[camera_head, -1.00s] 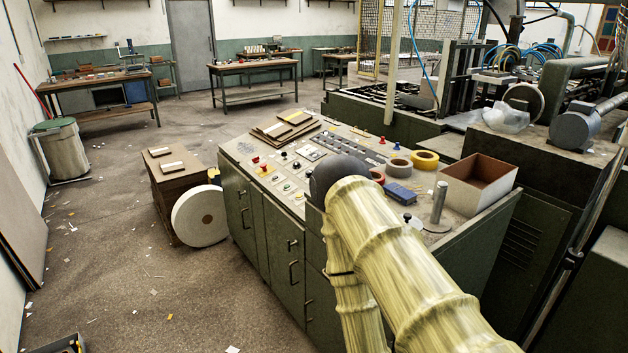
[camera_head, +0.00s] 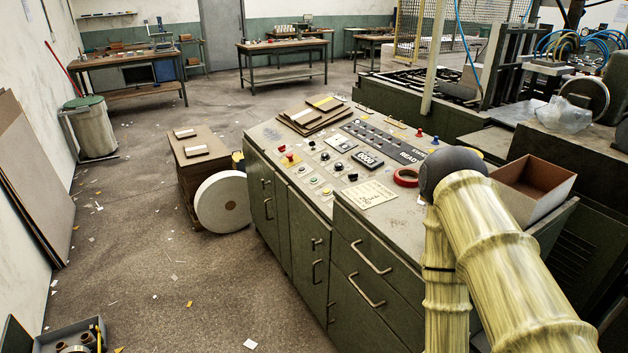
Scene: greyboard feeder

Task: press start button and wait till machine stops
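The control panel (camera_head: 336,214) is the sloped top of a green cabinet in the middle of the head view. My sleeved arm crosses the right side, and my gripper is not in view.
Cardboard sheets (camera_head: 313,113) and a red tape roll (camera_head: 406,177) lie on the panel. An open box (camera_head: 537,184) sits right of my arm. A boxy stack (camera_head: 198,155) and a white roll (camera_head: 222,202) stand left of the cabinet.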

